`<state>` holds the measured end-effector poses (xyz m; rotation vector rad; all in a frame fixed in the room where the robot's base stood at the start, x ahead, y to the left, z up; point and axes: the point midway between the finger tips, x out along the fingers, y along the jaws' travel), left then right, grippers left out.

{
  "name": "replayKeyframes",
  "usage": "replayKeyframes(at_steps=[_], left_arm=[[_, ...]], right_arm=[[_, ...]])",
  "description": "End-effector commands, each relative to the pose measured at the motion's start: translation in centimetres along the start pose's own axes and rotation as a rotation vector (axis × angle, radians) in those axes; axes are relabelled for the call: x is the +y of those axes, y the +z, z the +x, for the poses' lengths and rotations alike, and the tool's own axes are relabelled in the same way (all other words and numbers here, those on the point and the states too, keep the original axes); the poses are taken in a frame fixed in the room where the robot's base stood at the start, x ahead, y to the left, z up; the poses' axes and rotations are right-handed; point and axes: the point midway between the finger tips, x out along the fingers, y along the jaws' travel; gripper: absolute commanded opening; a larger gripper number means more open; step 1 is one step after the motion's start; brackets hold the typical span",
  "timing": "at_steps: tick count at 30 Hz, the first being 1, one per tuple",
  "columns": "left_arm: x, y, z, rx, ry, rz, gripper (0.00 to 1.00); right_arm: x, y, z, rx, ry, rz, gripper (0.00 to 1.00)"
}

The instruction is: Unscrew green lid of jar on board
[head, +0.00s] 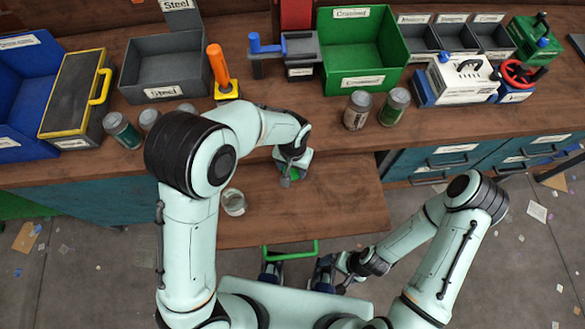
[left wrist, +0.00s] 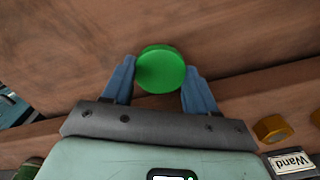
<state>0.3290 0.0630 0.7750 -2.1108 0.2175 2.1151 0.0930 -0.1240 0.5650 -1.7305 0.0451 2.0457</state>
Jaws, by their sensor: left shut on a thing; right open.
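My left gripper (head: 288,181) is over the board (head: 340,205). Its blue fingers are shut on the sides of a round green lid (left wrist: 161,69), seen between the fingertips in the left wrist view. In the head view only a little green shows, mostly hidden by the gripper. I cannot tell whether anything is beneath the lid. A clear glass jar (head: 234,203) stands on the board left of the gripper, apart from it, and no green lid shows on it. My right gripper (head: 343,284) is open, low in front of the board, away from the jar.
Behind are a green bin (head: 365,80), a grey steel bin (head: 165,72) and a yellow-based tool with an orange handle (head: 219,70). The board's right part is clear.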

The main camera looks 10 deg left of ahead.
Motion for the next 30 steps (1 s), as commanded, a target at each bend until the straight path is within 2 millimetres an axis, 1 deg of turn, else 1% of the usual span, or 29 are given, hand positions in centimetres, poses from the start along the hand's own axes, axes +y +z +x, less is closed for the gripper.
replayKeyframes(at_steps=[1,3,12,16,17,18,19,27,30], left_arm=[[0.0,0.1,0.9,-0.004,-0.001,-0.001,0.21],[0.0,0.1,1.5,-0.002,0.0,0.0,0.21],[0.0,0.0,1.7,0.0,0.001,0.0,0.21],[0.0,0.0,2.1,0.0,0.0,0.0,0.21],[0.0,0.0,2.1,0.0,0.0,0.0,0.64],[0.0,0.0,2.0,0.0,0.0,0.0,0.77],[0.0,0.0,2.0,0.0,0.0,0.0,0.82],[0.0,0.0,1.9,0.0,0.0,0.0,0.82],[0.0,-0.1,1.4,0.001,0.0,0.0,0.82]], right_arm=[[0.1,0.0,0.1,0.0,0.0,0.0,0.99],[0.1,0.0,0.2,-0.001,0.0,0.0,0.99],[0.1,0.0,0.2,-0.001,0.0,0.0,0.99],[0.2,0.1,0.5,-0.002,0.001,0.001,0.99],[0.2,0.1,0.5,-0.002,0.001,0.001,0.99],[0.2,0.1,0.5,-0.002,0.001,0.001,0.99],[0.2,0.1,0.4,-0.002,0.001,0.001,0.99],[0.2,0.0,0.4,-0.002,0.001,0.001,0.99],[0.0,0.0,0.0,0.0,0.0,0.0,0.99]])
